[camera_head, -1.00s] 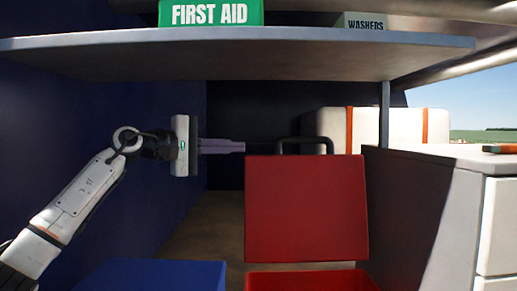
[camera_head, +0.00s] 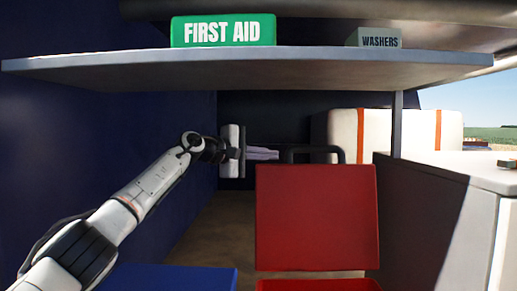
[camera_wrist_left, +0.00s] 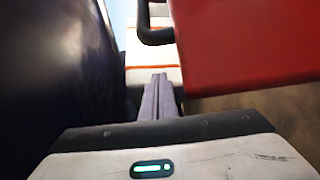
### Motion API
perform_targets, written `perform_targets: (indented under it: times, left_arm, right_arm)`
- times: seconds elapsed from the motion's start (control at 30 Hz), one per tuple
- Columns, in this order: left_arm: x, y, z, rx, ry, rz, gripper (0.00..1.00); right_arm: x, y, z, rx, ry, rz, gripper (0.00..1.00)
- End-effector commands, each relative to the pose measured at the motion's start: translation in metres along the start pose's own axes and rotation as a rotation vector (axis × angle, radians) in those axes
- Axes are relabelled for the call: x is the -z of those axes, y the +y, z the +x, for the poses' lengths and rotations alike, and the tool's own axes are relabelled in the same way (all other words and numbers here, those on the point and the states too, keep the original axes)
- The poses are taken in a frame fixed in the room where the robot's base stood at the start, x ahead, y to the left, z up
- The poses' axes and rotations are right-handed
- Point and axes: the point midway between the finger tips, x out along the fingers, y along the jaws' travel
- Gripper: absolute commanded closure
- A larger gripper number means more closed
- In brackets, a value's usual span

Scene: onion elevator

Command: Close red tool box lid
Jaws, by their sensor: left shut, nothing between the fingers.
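The red tool box lid (camera_head: 316,215) stands upright and open above the red box (camera_head: 318,284), whose rim shows at the bottom of the head view. A dark handle (camera_head: 312,153) sticks up behind the lid's top edge. Whether the fingertips touch anything is not clear. My right gripper is not in view.
A blue surface (camera_head: 180,277) lies at lower left. A shelf (camera_head: 250,70) above carries a green first aid box (camera_head: 222,30) and a washers box (camera_head: 380,38). A white case with orange straps (camera_head: 400,130) is behind. A grey cabinet (camera_head: 420,215) stands at right.

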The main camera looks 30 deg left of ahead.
Motion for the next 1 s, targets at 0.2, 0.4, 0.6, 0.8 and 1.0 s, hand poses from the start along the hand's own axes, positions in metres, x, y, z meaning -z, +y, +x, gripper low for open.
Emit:
perform_targets:
  times: [0.2, 0.4, 0.6, 0.8, 1.0]
  left_arm:
    - [-0.008, -0.001, 0.005, -0.001, 0.0, 0.003, 1.0]
    - [-0.024, -0.001, -0.001, -0.001, -0.001, 0.005, 1.0]
    - [-0.035, -0.001, -0.005, 0.001, -0.001, 0.002, 1.0]
    - [-0.039, -0.001, -0.006, 0.0, -0.001, 0.0, 1.0]
    - [-0.038, -0.001, -0.006, 0.0, -0.001, -0.001, 1.0]
  right_arm:
    - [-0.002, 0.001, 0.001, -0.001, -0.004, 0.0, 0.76]
    - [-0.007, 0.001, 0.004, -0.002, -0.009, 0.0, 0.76]
    - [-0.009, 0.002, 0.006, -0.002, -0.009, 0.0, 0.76]
    - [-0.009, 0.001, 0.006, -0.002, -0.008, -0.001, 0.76]
    - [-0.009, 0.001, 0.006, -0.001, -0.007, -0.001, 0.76]
